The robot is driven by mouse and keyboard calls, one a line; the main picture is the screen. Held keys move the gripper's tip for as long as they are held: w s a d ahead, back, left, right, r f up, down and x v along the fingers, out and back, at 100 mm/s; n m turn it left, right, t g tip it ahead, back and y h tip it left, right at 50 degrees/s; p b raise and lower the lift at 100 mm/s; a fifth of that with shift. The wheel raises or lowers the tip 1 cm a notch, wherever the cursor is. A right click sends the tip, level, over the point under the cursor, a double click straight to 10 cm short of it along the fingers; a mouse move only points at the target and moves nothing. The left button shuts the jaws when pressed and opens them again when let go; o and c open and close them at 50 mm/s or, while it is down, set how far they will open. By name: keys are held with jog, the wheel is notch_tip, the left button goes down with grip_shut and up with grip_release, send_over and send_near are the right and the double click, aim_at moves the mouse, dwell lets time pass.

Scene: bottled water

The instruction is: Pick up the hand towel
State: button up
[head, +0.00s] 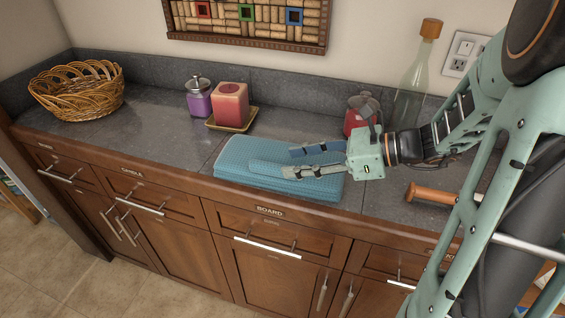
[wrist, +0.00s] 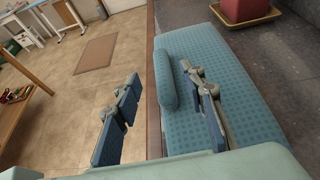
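The hand towel (head: 238,158) is blue, patterned and folded, and lies flat on the dark stone counter near its front edge. A rolled or folded ridge of it shows in the wrist view (wrist: 164,82). My gripper (head: 293,162) reaches in from the right, low over the right part of the towel. In the wrist view my gripper (wrist: 160,80) has its fingers wide apart. One finger is over the towel and the other is out past the counter edge, with the ridge in the gap between them. I cannot tell whether a finger touches the cloth.
A pink candle (head: 231,104) on a yellowish tray (head: 214,125) and a purple jar (head: 199,98) stand behind the towel. A wicker basket (head: 77,90) is at far left. A red jar (head: 359,117), a glass bottle (head: 411,92) and a wooden-handled tool (head: 432,194) are near my arm.

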aim_at(275, 165)
jog(key=x, duration=0.6)
jog(key=shift+w+a+f, duration=0.1)
jog(key=shift+f, duration=0.2)
jog(key=shift+c, duration=0.4)
grip_shut()
